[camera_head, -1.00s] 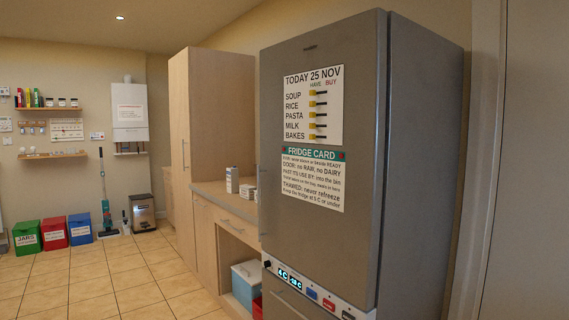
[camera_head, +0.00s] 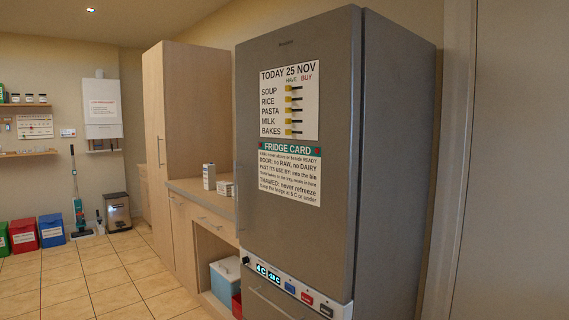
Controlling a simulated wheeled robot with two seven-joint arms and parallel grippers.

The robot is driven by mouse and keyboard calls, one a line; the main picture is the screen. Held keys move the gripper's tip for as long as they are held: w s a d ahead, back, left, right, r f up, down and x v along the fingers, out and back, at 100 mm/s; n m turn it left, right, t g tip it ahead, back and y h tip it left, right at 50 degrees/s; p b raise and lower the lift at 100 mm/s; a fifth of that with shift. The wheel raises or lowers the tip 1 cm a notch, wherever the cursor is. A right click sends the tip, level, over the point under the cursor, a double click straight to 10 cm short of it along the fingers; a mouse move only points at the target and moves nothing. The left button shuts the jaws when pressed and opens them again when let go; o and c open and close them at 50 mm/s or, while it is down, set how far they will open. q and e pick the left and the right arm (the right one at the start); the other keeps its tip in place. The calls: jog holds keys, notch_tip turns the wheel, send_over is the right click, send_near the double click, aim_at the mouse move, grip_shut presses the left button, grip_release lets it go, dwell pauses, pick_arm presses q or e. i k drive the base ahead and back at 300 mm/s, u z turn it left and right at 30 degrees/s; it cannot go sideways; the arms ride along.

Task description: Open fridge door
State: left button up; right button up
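The fridge (camera_head: 270,215) is a tall grey unit right of the middle, standing upright. Its upper door (camera_head: 335,190) is shut and carries a shopping list (camera_head: 289,103) and a green-headed fridge card (camera_head: 290,174). A slim vertical handle seems to run along the door's left edge, but it is hard to make out. A control strip (camera_head: 292,287) with a lit display sits below the door, above a lower front with a bar handle. Neither of my grippers is in view.
A counter (camera_head: 190,187) with small boxes and a tall wooden cabinet (camera_head: 185,150) stand left of the fridge. A blue-and-white cool box (camera_head: 226,280) sits under the counter. The tiled floor (camera_head: 90,285) at left is clear. A wall and door frame (camera_head: 455,160) are close at right.

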aim_at(296, 211)
jog(key=u, duration=0.55)
jog(key=i, duration=0.75)
jog(key=u, duration=0.65)
jog(key=i, duration=1.35)
jog(key=z, duration=0.45)
